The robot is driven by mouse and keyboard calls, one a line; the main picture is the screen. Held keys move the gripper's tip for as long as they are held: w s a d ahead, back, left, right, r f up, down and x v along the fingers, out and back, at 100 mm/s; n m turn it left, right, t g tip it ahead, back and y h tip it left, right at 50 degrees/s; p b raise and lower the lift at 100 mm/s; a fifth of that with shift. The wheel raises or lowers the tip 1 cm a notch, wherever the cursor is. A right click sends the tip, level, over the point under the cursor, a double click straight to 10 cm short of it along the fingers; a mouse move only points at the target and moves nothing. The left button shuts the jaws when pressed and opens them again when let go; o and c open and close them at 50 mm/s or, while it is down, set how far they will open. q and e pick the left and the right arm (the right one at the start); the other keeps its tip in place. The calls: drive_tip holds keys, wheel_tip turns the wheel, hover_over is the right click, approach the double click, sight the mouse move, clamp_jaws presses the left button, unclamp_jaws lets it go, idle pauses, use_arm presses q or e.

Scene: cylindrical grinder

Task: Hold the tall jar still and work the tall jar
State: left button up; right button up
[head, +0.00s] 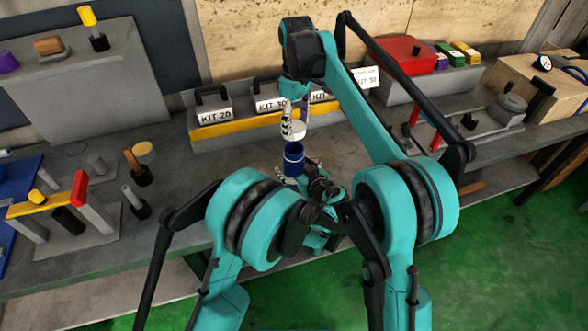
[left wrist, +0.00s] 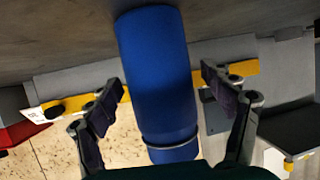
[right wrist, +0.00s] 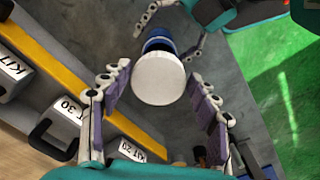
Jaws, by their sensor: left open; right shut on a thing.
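The tall jar (head: 294,165) is a blue cylinder standing upright on the bench. It fills the middle of the left wrist view (left wrist: 158,75), with a pale ring near one end. My left gripper (head: 297,175) is low at the jar, its fingers open on either side with gaps visible in the left wrist view. My right gripper (head: 296,117) is above the jar, fingers pointing down, shut on a round white lid (head: 295,131). In the right wrist view the lid (right wrist: 158,79) hides most of the jar (right wrist: 158,42). The lid appears raised clear of the jar's top.
Grey kit boxes with black handles (head: 211,110) stand behind the jar along a yellow strip (head: 232,127). A grey fixture board with pegs (head: 75,200) lies at left, a red box (head: 405,55) at back right. Bare bench (head: 185,185) lies left of the jar.

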use_arm(q)
drive_tip(key=c, duration=1.8)
use_arm(e)
hover_over(296, 144)
drive_tip(key=s, duration=0.3)
drive_tip(key=shift+w+f, duration=0.1)
drive_tip(key=shift+f, duration=2.4)
drive_tip(key=shift+f, duration=0.85)
drive_tip(key=shift+f, duration=0.6)
use_arm(q)
clamp_jaws()
